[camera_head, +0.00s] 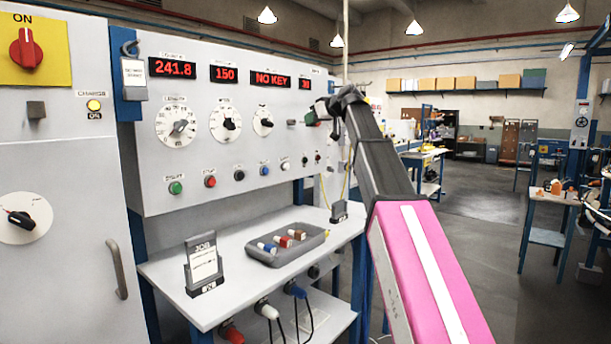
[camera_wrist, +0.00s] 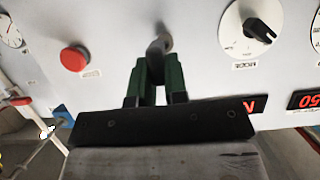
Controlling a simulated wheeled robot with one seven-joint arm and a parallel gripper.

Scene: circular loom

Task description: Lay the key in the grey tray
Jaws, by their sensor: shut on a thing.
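My gripper (camera_head: 318,112) is at the right part of the grey control panel, at the end of my raised arm. In the wrist view its green fingers (camera_wrist: 156,70) are shut on a dark grey key (camera_wrist: 157,48). The key points at a round metal lock (camera_wrist: 166,42) on the panel face. I cannot tell whether its tip is inside the lock. The grey tray (camera_head: 302,250) lies on the shelf below, lower left of my gripper. It holds several small blue, red and brown pieces.
A job card stand (camera_head: 203,265) is left of the tray on the white shelf (camera_head: 165,272). Knobs, coloured buttons and red displays, one reading NO KEY (camera_head: 271,79), cover the panel. A red button (camera_wrist: 74,59) is beside the lock in the wrist view. Plugs hang below the shelf.

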